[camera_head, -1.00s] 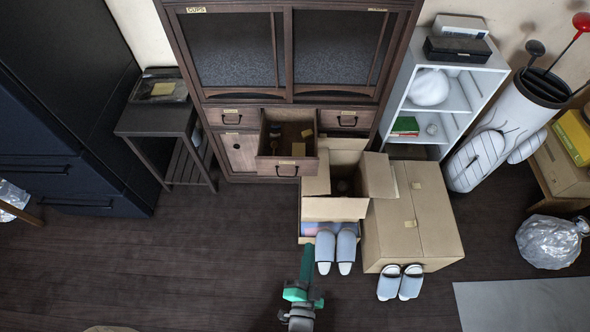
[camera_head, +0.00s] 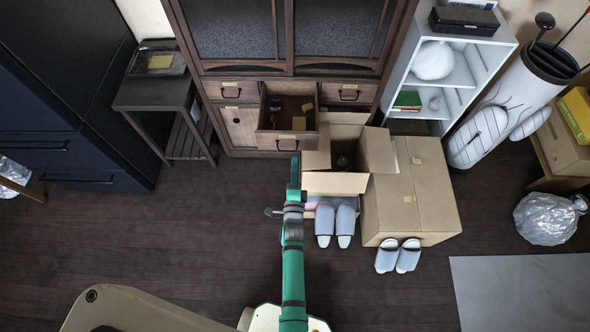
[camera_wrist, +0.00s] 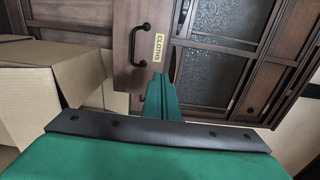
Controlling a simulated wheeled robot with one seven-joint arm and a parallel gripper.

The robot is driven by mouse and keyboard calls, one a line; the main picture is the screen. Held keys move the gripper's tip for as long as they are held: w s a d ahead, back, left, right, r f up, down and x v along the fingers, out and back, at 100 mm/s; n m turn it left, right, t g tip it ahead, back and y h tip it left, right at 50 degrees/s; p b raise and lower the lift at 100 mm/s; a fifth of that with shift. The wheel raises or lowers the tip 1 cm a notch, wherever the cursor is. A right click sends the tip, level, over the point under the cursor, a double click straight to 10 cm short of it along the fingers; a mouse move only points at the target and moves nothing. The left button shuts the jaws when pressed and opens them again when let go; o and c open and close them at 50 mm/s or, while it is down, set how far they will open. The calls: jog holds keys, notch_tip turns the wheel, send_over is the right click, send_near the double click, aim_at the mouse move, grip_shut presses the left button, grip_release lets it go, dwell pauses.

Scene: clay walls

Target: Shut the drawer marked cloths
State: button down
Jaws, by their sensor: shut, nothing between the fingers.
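The cloths drawer (camera_head: 278,142) is the middle one in the row of small drawers on the dark wooden cabinet (camera_head: 240,130). It stands pulled out, with a few small items inside. The wrist view shows its front (camera_wrist: 130,62) close up, with a black bar handle (camera_wrist: 139,43) and a label reading CLOTHS (camera_wrist: 158,47). My gripper (camera_head: 294,160) is shut and empty, with its tip near the right part of the drawer front in the head view. In the wrist view the green fingers (camera_wrist: 162,84) point at the front just below the label; I cannot tell whether they touch it.
An open cardboard box (camera_head: 335,182) stands right of the drawer, close to my gripper, with a larger closed box (camera_head: 420,190) beside it. Slippers (camera_head: 335,222) lie in front. A small dark side table (camera_head: 160,98) stands left.

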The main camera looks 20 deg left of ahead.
aim_at(295, 136)
jog(key=x, duration=0.9)
jog(key=shift+w, duration=0.15)
jog(key=shift+w+a, duration=0.1)
